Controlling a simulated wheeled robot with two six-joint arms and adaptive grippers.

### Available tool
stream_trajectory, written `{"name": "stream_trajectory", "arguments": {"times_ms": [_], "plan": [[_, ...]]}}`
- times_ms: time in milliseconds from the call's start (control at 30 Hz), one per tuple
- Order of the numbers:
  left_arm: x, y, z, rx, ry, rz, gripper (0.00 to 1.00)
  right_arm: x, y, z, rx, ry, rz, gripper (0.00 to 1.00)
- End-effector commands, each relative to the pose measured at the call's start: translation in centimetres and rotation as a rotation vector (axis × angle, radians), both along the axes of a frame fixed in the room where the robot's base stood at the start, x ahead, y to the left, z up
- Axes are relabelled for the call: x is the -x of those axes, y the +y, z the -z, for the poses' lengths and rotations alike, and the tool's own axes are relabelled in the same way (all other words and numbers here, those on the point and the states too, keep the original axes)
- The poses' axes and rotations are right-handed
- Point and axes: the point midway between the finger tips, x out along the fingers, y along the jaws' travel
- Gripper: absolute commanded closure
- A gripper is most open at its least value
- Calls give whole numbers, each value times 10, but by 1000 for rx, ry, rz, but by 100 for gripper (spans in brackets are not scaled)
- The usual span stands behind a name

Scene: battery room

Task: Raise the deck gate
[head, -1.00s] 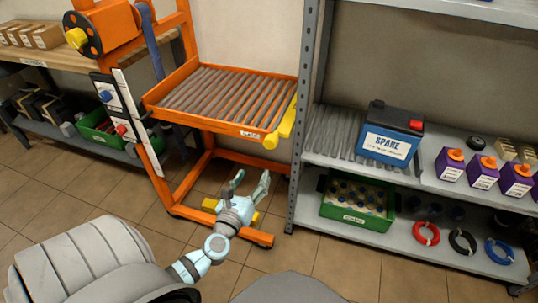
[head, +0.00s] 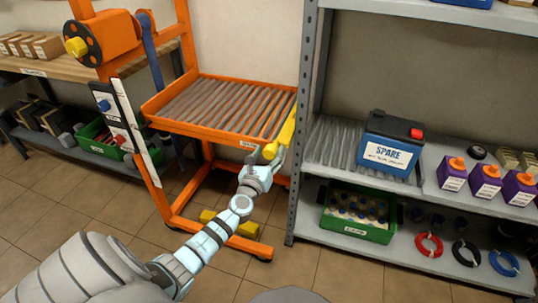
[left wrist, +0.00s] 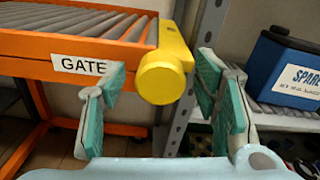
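The orange lift's roller deck (head: 160,125) stands at centre left, carrying no battery. The yellow deck gate (head: 287,128) lies along the deck's right end, with a round yellow knob (head: 270,151) at its near end. In the left wrist view the knob (left wrist: 163,82) shows large, right of the white GATE label (left wrist: 80,65). My left gripper (head: 264,165) is at the knob in the head view. In the left wrist view its teal-padded fingers (left wrist: 157,105) are wide apart, one on each side of the knob, with visible gaps. My right gripper is not in view.
A grey shelf post (head: 305,130) stands close right of the gate. The shelf holds a blue SPARE battery (head: 390,145), purple bottles (head: 486,180) and a green crate (head: 357,210). A wooden bench (head: 50,68) is at left. Open floor lies in front.

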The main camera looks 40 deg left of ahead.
Motion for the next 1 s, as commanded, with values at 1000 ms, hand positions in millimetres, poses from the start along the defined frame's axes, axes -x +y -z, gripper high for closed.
{"name": "stream_trajectory", "arguments": {"times_ms": [1000], "plan": [[1, 0, 2, 270, -94, 1, 92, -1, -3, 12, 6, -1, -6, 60]]}}
